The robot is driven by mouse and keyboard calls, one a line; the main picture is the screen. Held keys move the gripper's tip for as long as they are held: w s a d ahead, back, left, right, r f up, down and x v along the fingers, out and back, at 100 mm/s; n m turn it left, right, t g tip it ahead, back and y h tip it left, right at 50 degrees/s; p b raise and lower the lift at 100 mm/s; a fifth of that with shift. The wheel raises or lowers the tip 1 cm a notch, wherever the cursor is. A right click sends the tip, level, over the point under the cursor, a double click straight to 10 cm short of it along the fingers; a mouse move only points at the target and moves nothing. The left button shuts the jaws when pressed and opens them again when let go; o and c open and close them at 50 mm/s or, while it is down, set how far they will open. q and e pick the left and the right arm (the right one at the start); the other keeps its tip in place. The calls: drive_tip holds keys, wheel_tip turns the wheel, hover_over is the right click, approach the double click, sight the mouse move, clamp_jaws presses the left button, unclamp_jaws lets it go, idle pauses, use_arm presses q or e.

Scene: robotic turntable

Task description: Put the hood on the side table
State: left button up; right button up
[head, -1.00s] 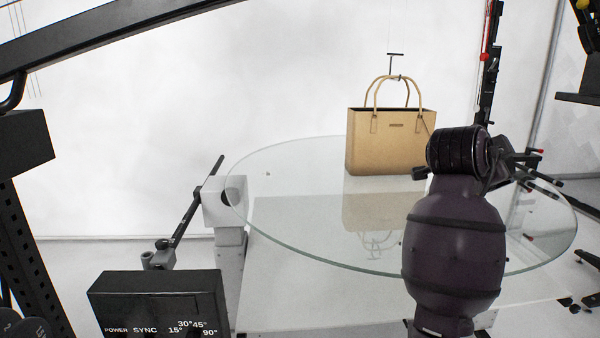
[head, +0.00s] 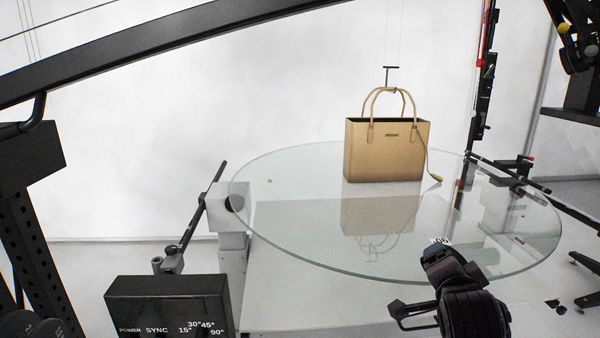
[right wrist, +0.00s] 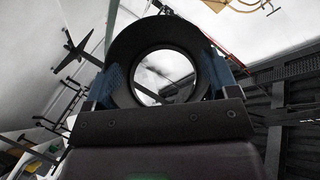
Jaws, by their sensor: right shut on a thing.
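In the right wrist view the hood (right wrist: 160,35) is a black ring with a bright round opening, held between the blue-padded fingers of my right gripper (right wrist: 166,72). The gripper is shut on it. In the head view my right arm is at the lower right, in front of the glass turntable's near edge. The hood cannot be made out clearly there. I cannot identify the side table in either view. My left gripper is not in view.
A tan handbag (head: 385,155) stands on the round glass turntable (head: 300,235). A black control box (head: 165,303) is at the lower left. Black stand gear (head: 480,80) rises at the right. A dark beam (head: 150,45) crosses the upper left.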

use_arm(q)
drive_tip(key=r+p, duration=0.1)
drive_tip(key=p, duration=0.1)
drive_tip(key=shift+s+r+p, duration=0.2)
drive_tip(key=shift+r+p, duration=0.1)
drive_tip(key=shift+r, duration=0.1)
use_arm(e)
drive_tip(key=s+a+f+n+y, duration=0.3)
drive_tip(key=s+a+f, duration=0.3)
drive_tip(key=s+f, duration=0.5)
drive_tip(key=s+y, duration=0.1)
drive_tip(key=s, duration=0.2)
drive_tip(key=shift+a+n+t+y, duration=0.15)
drive_tip(key=shift+n+t+y, duration=0.15)
drive_tip(key=shift+t, duration=0.1)
